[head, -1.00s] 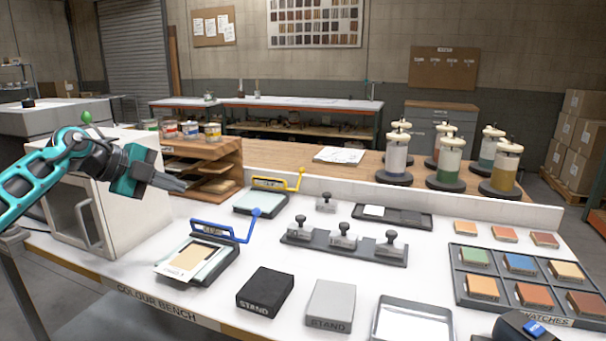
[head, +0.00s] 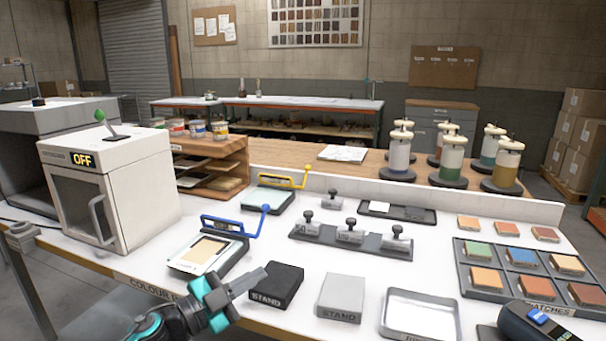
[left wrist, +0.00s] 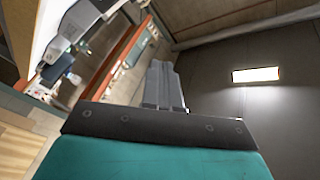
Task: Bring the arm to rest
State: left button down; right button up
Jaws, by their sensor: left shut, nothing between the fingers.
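My left gripper (head: 247,280) is low at the front edge of the bench in the head view, in front of the blue-handled press (head: 207,252) and left of the black stand block (head: 273,286). Its grey fingers are shut together and empty, pointing right. In the left wrist view the closed fingers (left wrist: 163,88) stand out against the room, with nothing between them. I cannot tell whether the fingers touch the black block or only overlap it in the picture. My right gripper does not show.
A white oven box (head: 115,190) marked OFF stands at the left. A grey stand block (head: 341,298), a white tray (head: 418,318) and a swatch rack (head: 520,285) line the bench's front. A row of stampers (head: 350,240) sits behind. The floor before the bench is partly visible.

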pick_arm(q)
jog(key=s+a+f+n+g+y, duration=0.1)
jog(key=s+a+f+n+y, duration=0.3)
jog(key=s+f, duration=0.7)
jog(key=s+a+f+n+g+y, duration=0.1)
jog(key=s+a+f+n+y, duration=0.3)
jog(key=s+f+n+y, duration=0.4)
jog(key=s+f+n, duration=0.4)
jog(key=s, duration=0.3)
jog(key=shift+s+y, duration=0.15)
jog(key=shift+y, duration=0.15)
